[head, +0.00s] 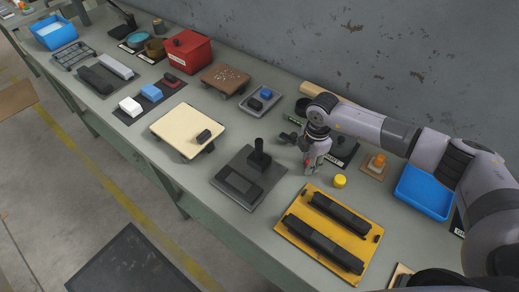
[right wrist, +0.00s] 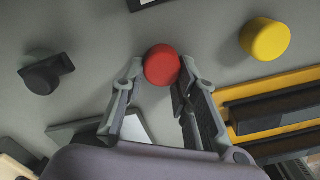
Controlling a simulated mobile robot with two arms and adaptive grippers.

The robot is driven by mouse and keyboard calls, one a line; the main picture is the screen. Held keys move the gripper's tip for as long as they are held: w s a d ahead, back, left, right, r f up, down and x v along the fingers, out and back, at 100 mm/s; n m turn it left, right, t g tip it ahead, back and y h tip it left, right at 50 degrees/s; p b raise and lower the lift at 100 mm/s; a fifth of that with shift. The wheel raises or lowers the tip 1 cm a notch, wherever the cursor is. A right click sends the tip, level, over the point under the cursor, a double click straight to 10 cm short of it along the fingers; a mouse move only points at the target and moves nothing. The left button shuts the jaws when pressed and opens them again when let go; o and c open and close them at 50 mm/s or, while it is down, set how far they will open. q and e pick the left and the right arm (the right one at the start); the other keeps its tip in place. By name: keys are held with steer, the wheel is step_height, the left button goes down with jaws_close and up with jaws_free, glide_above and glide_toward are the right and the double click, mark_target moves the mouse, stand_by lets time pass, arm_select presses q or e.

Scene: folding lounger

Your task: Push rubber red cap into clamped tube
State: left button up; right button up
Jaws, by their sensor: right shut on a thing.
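My right gripper (head: 312,165) is low over the bench, behind the yellow board. In the right wrist view its two fingers (right wrist: 156,78) are shut on the round red cap (right wrist: 162,64), which sits at the fingertips. In the head view only a small bit of red shows at the fingertips. A dark fixture with a round knob (right wrist: 43,77) stands apart from the cap, at the left of the right wrist view. My left gripper is not in view.
A yellow cap-like piece (head: 339,181) stands right of the gripper, by the yellow board (head: 284,231) with black bars. A dark stand with an upright post (head: 260,158) is to the left. A blue tray (head: 424,192) lies at the right. The grey wall runs behind.

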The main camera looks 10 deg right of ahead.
steer(key=shift+r, duration=0.1)
stand_by(0.4)
steer(key=shift+r+p, duration=1.95)
steer(key=shift+r, duration=0.5)
